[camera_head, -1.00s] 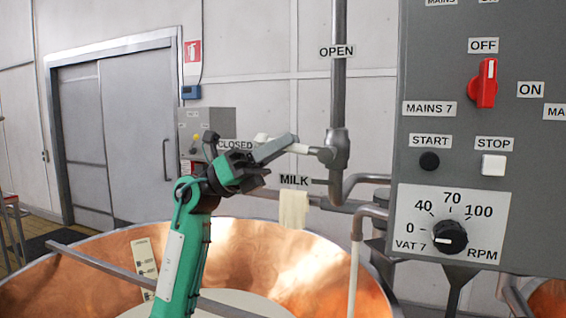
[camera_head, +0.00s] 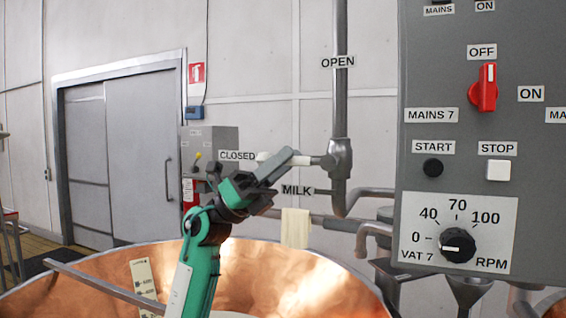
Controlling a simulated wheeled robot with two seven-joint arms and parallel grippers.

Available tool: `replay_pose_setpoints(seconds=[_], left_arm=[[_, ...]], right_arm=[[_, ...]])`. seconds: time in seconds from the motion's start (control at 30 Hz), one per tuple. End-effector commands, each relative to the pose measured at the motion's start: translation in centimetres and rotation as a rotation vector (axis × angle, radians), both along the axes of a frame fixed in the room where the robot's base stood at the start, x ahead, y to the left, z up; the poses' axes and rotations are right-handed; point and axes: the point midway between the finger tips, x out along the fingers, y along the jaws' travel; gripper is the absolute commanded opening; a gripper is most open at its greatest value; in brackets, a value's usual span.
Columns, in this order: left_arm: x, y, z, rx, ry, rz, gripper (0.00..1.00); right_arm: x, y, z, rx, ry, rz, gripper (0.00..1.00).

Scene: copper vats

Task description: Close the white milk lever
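The white milk lever (camera_head: 307,160) reaches left from its valve on the grey pipe. It lies nearly level, its end just right of the CLOSED label (camera_head: 237,155) and above the MILK label (camera_head: 297,190). My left gripper (camera_head: 251,167) is at the lever's outer end, its fingers spread apart. One grey finger crosses in front of the lever and hides part of it; a pale bit of the lever end shows behind it. I cannot tell whether finger and lever touch. My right gripper is not in view.
A large copper vat (camera_head: 330,285) lies below, with a bar across its left side. A grey control panel (camera_head: 385,240) with knobs stands close on the right. A cloth (camera_head: 295,228) hangs from the pipe below the lever. A grey door (camera_head: 135,150) is at the back left.

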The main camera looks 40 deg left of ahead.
Motion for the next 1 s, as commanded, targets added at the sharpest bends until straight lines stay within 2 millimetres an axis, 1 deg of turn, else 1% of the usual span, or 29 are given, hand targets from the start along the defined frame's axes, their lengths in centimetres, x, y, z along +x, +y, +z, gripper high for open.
replay_pose_setpoints(seconds=[0.33, 0.43, 0.5, 0.6, 0.8, 1.0], left_arm=[[0.0, 0.1, -0.1, 0.001, 0.000, 0.000, 0.37], [-0.2, 0.5, -0.7, 0.001, 0.002, 0.001, 0.37], [-0.4, 1.2, -1.4, 0.001, 0.002, 0.001, 0.37], [-1.0, 2.6, -2.9, 0.000, 0.002, 0.002, 0.37], [-2.5, 6.0, -6.2, 0.000, 0.003, 0.002, 0.37], [-3.4, 8.2, -7.9, 0.001, 0.002, 0.001, 0.37]], right_arm=[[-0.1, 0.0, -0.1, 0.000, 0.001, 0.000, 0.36], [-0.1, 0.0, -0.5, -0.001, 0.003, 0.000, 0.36], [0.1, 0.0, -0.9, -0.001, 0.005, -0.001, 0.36], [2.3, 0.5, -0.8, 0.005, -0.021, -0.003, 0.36], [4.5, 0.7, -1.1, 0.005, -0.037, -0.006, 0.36], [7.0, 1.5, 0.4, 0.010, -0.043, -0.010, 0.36]])
